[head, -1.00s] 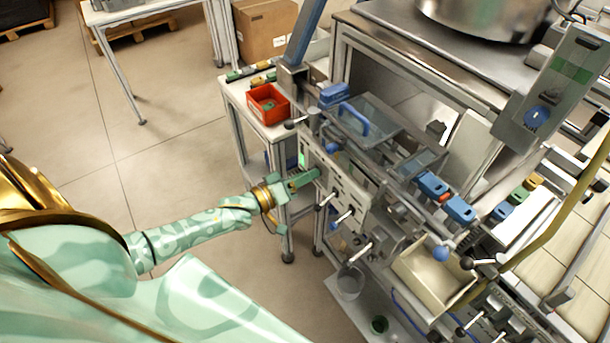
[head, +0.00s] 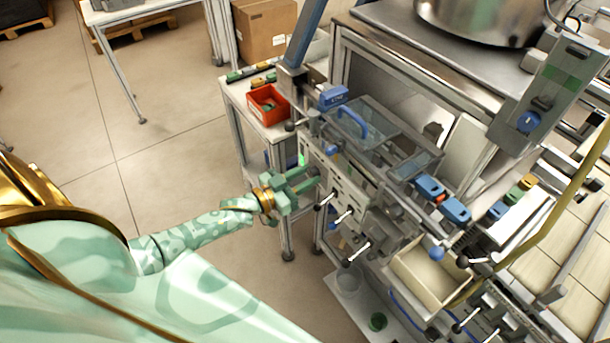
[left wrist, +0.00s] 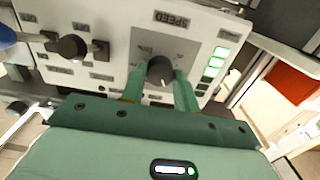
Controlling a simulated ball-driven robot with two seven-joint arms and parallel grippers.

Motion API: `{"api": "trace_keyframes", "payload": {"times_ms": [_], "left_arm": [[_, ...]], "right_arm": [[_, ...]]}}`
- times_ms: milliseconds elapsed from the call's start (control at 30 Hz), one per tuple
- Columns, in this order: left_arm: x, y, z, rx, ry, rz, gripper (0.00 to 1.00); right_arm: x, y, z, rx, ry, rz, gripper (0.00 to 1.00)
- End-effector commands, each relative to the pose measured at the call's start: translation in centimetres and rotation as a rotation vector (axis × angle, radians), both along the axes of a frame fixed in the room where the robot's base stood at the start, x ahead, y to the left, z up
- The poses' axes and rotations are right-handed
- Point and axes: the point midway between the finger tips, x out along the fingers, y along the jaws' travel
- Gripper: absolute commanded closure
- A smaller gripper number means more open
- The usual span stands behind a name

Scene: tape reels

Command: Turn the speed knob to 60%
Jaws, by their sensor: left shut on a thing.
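The speed knob (left wrist: 160,71) is dark and round, on a grey plate below the word SPEED on a white control panel (left wrist: 120,20). My left gripper (left wrist: 160,82) has one finger on each side of the knob and is shut on it. A pale mark shows on the knob's face, but I cannot read the exact setting. Beside the plate is a lit green bar display (left wrist: 214,64). In the head view my left gripper (head: 310,177) reaches the machine's front panel from the left, its fingers hiding most of the knob. My right gripper is not in view.
Another dark knob (left wrist: 72,46) sits left of the speed knob. A red bin (head: 268,104) stands on a side table behind.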

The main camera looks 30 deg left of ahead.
Motion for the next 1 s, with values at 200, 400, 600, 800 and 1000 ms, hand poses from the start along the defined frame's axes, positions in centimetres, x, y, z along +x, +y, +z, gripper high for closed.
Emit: {"api": "trace_keyframes", "payload": {"times_ms": [200,400,600,800,1000], "left_arm": [[-0.03,-0.02,-0.04,0.188,-0.078,0.001,0.93],[-0.04,0.0,-0.08,0.365,-0.15,0.001,0.93],[-0.07,-0.04,-0.15,0.539,-0.222,0.001,0.93],[-0.07,-0.07,-0.18,0.702,-0.288,0.0,0.93],[-0.07,-0.07,-0.2,0.832,-0.342,0.0,0.93]], "right_arm": [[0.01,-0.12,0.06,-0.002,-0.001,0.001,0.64],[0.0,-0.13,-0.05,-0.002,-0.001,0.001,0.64],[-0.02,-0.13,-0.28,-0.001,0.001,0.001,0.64],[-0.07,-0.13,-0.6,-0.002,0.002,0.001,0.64],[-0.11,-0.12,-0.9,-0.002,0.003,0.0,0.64]]}}
